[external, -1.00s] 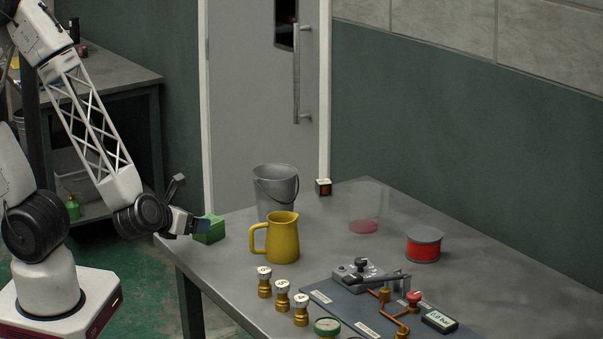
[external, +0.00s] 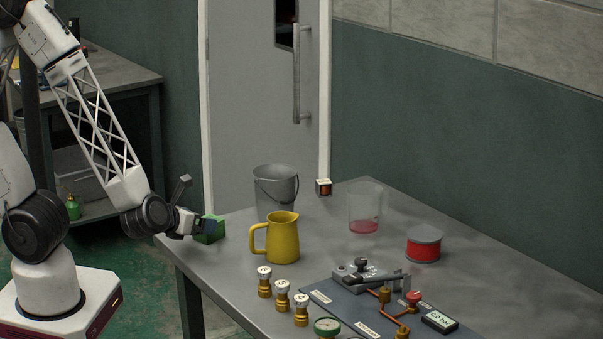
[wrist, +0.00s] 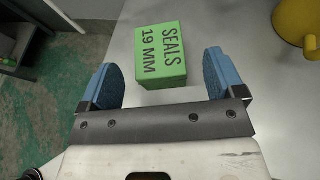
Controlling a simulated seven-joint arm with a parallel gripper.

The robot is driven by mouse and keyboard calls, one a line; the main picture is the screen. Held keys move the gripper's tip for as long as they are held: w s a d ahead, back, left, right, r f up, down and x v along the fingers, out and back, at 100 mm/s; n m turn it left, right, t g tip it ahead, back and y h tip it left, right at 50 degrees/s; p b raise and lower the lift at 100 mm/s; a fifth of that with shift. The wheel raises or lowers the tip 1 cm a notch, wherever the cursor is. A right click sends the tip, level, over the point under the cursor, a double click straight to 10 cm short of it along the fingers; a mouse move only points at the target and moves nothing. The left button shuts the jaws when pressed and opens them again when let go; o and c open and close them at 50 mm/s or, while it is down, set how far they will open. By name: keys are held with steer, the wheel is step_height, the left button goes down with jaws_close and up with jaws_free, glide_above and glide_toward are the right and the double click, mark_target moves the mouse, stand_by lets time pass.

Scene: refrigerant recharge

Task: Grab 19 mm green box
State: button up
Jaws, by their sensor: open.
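The green box (wrist: 161,54) sits on the grey table, its top marked "SEALS 19 MM" in the wrist view. In the external view the green box (external: 211,232) is near the table's left corner, partly hidden by my gripper (external: 207,227). In the wrist view my gripper (wrist: 163,80) is open, with one blue-padded finger on each side of the box's near end. Gaps show between the box and both fingers, and most of the box lies beyond the fingertips.
A yellow pitcher (external: 283,240) stands right of the box, with a grey bucket (external: 276,187) behind it. Several brass fittings (external: 282,296) stand at the table's front edge. A red spool (external: 424,246) and a valve board (external: 335,293) are farther right. The table's left edge is close to the box.

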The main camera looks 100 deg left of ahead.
mark_target(219, 234)
steer(key=shift+x, duration=2.3)
steer(key=shift+s, duration=0.1)
steer(key=shift+c, duration=0.4)
steer(key=c, duration=0.9)
